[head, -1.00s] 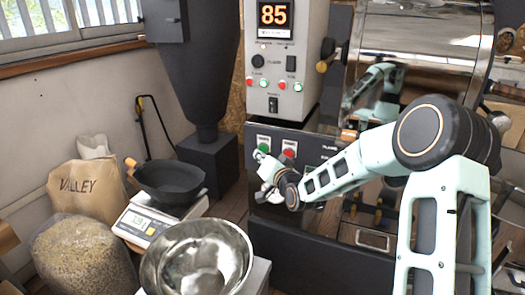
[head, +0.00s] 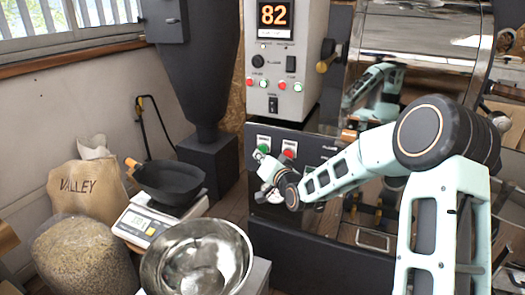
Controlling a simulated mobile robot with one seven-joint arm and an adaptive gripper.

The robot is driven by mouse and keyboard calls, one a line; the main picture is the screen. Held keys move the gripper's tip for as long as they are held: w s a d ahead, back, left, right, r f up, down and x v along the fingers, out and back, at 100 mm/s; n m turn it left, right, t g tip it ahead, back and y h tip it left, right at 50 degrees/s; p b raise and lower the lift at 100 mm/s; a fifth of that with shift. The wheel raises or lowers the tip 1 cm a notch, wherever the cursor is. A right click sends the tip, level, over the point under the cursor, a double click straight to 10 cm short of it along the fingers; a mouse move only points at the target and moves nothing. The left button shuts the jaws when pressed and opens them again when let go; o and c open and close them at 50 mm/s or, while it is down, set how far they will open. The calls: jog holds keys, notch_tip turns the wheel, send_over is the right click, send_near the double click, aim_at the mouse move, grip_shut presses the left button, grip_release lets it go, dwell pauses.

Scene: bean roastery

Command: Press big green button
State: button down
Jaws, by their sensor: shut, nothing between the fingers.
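The big green button (head: 263,148) is on the dark lower front panel of the roasting machine, under a small white label. A big red button (head: 289,153) sits just to its right. My gripper (head: 259,157) is shut and empty, with its fingertips at the lower left edge of the green button in the picture. I cannot tell whether the tips touch the button or stop short of it. The button's lower edge is partly hidden by the fingertips.
The light grey control box (head: 286,75) above has small red and green buttons and a display (head: 273,14) reading 82. A metal bowl (head: 178,262), a scale (head: 140,224) with a black pan (head: 172,184), and bean bags stand at the left.

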jog(key=shift+w, duration=0.15)
jog(key=shift+w+d, duration=0.15)
jog(key=shift+w, duration=0.1)
jog(key=shift+w+d+b, duration=0.15)
jog(key=shift+w+b, duration=0.15)
jog(key=shift+w, duration=0.1)
dwell(1.0)
jog(key=shift+s, duration=0.1)
jog(key=shift+s+a, duration=0.25)
jog(key=shift+s, duration=0.45)
jog(key=shift+s+a+b, duration=0.25)
jog(key=shift+s+a, duration=0.05)
jog(key=shift+s, duration=0.5)
jog(key=shift+s+a+b, duration=0.2)
jog(key=shift+s+a, duration=0.1)
jog(key=shift+s, duration=0.45)
jog(key=shift+s+a+b, duration=0.25)
jog(key=shift+s+a, duration=0.05)
jog(key=shift+s, duration=0.5)
